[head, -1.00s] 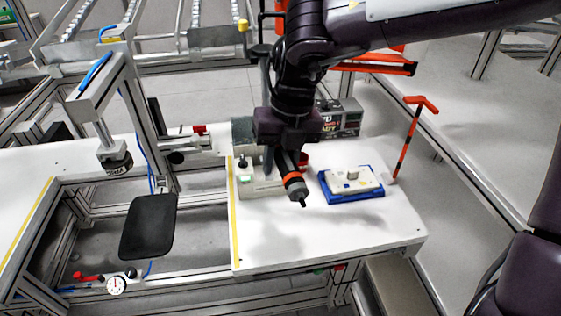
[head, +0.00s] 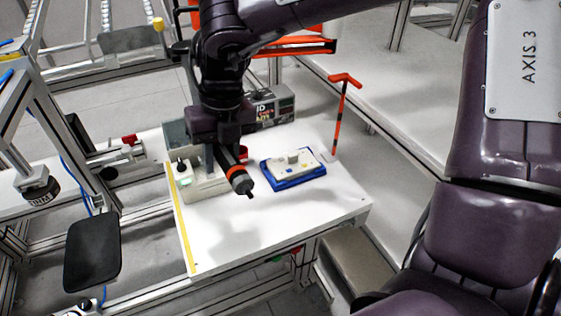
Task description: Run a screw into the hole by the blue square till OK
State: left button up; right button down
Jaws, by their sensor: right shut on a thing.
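My right gripper (head: 222,145) is shut on a dark power screwdriver (head: 238,177) with an orange band. The driver tilts, its tip pointing down and right above the white table. A pale plate (head: 284,168) sits in a blue tray (head: 281,186), to the right of the driver tip and apart from it. The plate has a raised block and small coloured marks. The blue square, the hole and any screw on the tip are too small to tell. A grey controller box (head: 272,106) with a display stands behind, partly hidden. My left gripper is not in view.
A pale box (head: 205,188) with a black knob and green mark stands left of the driver. An orange T-shaped post (head: 342,112) rises at the table's right edge. The white table's (head: 265,225) front is clear. A black pad (head: 92,254) is at lower left.

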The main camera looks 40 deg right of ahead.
jog(key=s+d+p, duration=0.1)
jog(key=s+d, duration=0.3)
jog(key=d, duration=0.3)
jog(key=shift+s+d, duration=0.15)
jog(key=s+d+p, duration=0.3)
jog(key=s+d, duration=0.1)
jog(key=d, duration=0.3)
jog(key=shift+s+d+p, duration=0.25)
jog(key=shift+d+p, duration=0.15)
jog(key=shift+f+b, duration=1.7)
jog(key=shift+f, duration=0.65)
